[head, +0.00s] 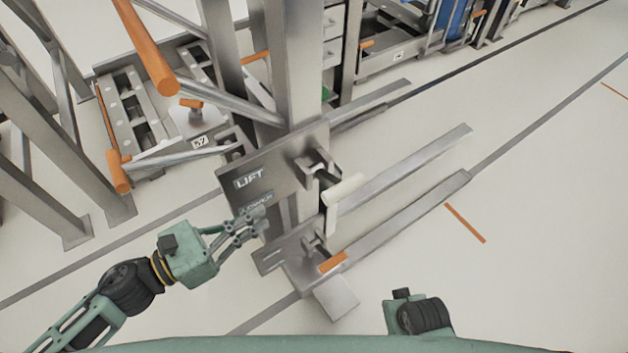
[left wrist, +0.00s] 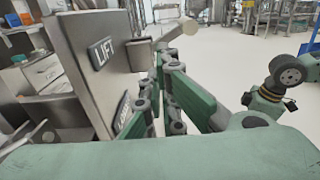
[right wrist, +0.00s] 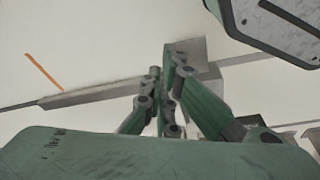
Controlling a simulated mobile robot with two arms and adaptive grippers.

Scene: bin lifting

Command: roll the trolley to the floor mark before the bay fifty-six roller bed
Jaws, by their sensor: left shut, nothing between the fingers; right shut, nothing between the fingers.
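The trolley is a grey steel lift with an upright mast (head: 303,75), two long forks reaching to the right and a control panel (head: 288,158) marked LIFT with a second, partly hidden label below. The panel also shows in the left wrist view (left wrist: 78,75). A white handle (head: 345,188) and an orange pedal (head: 333,262) sit at its front. My left gripper (head: 258,216) is shut and empty, close to the lower label; contact cannot be told. My right gripper (right wrist: 168,72) is shut and empty, in front of a grey metal plate. Orange floor marks (head: 465,222) lie right of the forks.
A roller bed labelled 57 (head: 140,108) stands behind the mast at the left. Another bed with an unreadable small label (head: 398,55) stands farther back. Steel posts (head: 50,130) rise at far left. Dark floor lines cross the pale floor, which is open at the right.

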